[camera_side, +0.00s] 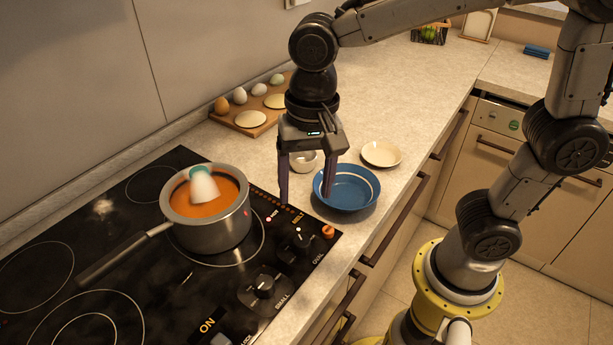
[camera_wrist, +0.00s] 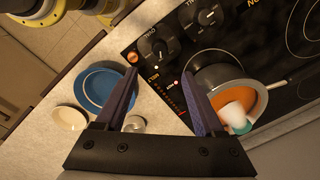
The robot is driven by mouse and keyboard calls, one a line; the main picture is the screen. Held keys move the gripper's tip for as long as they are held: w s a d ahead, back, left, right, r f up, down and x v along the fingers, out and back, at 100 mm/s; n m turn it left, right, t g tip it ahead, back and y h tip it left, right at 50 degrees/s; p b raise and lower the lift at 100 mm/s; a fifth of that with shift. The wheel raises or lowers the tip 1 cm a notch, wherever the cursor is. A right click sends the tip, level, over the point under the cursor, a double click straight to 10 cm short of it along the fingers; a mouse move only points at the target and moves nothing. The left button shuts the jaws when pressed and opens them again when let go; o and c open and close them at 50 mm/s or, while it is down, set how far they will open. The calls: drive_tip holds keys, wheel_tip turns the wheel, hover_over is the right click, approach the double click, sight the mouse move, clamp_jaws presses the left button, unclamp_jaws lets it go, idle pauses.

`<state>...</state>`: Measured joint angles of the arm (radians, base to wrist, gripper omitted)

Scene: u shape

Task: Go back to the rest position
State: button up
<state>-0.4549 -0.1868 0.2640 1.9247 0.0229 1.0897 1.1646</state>
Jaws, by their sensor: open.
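My gripper (camera_side: 305,196) is open and empty. It points down above the counter, between the pot and the blue bowl, with its fingers spread; in the wrist view (camera_wrist: 160,101) the two fingers are apart with nothing between them. The pot (camera_side: 212,222) stands on the cooktop, holding orange soup (camera_side: 228,205) and a white and teal object (camera_side: 203,184) partly sunk in it. The pot also shows at the right of the wrist view (camera_wrist: 205,73). The blue bowl (camera_side: 345,190) sits on the counter right of the fingers.
A small white cup (camera_side: 303,161) stands behind the gripper, and a cream plate (camera_side: 381,154) lies beyond the bowl. A wooden board (camera_side: 263,125) with eggs and round pieces is at the back. The black cooktop (camera_side: 150,310) has knobs (camera_side: 264,288) along its edge.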

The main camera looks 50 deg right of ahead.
drive_tip(key=shift+r, duration=0.7)
drive_tip(key=s+d+r+t, duration=0.3)
drive_tip(key=s+d+r, duration=0.15)
drive_tip(key=d, duration=0.55)
drive_tip(key=s+d+f+n+t, duration=0.2)
drive_tip(key=s+n, duration=0.3)
drive_tip(key=n, duration=0.3)
drive_tip(key=shift+s+d+f, duration=0.2)
drive_tip(key=shift+d+f, duration=0.5)
drive_tip(key=shift+f, duration=0.1)
